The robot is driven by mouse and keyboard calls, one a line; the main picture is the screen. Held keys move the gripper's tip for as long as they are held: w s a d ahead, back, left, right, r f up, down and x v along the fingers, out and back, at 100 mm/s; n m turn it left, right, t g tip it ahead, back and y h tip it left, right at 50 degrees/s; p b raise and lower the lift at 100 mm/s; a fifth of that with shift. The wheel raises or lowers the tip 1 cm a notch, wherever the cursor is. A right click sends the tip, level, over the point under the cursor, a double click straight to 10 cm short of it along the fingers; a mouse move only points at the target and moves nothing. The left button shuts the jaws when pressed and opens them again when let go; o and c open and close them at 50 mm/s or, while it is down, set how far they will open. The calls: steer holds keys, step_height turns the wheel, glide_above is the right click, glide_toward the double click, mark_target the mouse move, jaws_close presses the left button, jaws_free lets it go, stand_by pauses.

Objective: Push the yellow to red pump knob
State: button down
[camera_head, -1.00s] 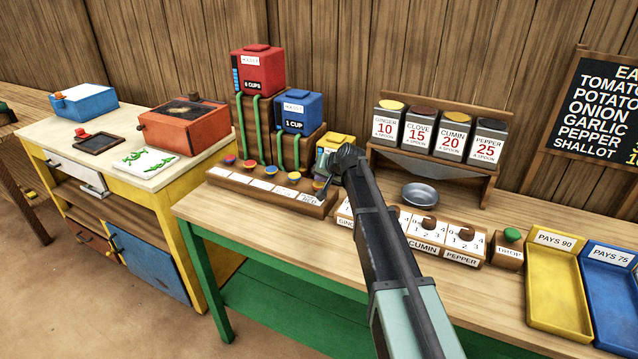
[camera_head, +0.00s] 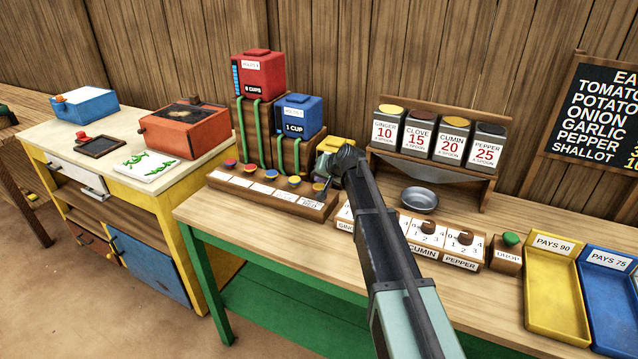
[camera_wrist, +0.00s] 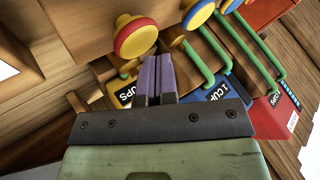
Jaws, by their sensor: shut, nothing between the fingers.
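The wooden pump panel (camera_head: 240,186) has a row of round coloured knobs along its top and white labels on its front. My gripper (camera_head: 325,188) is at the panel's right end, above the label that seems to end in "RED"; the knob there is largely hidden.
Behind the panel stand a red tank (camera_head: 258,76), a blue tank (camera_head: 299,115) and a partly hidden yellow tank (camera_head: 334,145), with green pipes. Right of my arm are the spice dials (camera_head: 463,241), a metal bowl (camera_head: 419,199) and a yellow tray (camera_head: 554,292).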

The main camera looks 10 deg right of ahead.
mark_target(321, 185)
steer(key=shift+r, duration=0.4)
step_height(321, 185, up, 5)
steer(key=p, duration=0.5)
steer(key=shift+r, duration=0.1)
stand_by(0.3)
steer(key=s+f+n+g+h, duration=0.1)
steer(key=s+g, duration=0.1)
steer(key=s, duration=1.1)
steer(key=s+f+n+g+h, duration=0.1)
steer(key=s+f+g+h, duration=0.1)
steer(key=s, duration=1.1)
steer(key=s+f+n+g+h, duration=0.1)
steer(key=s+g, duration=0.3)
steer(key=s, duration=0.9)
steer(key=shift+s+a+f, duration=0.2)
steer(key=shift+a+f, duration=0.1)
steer(key=shift+f, duration=0.45)
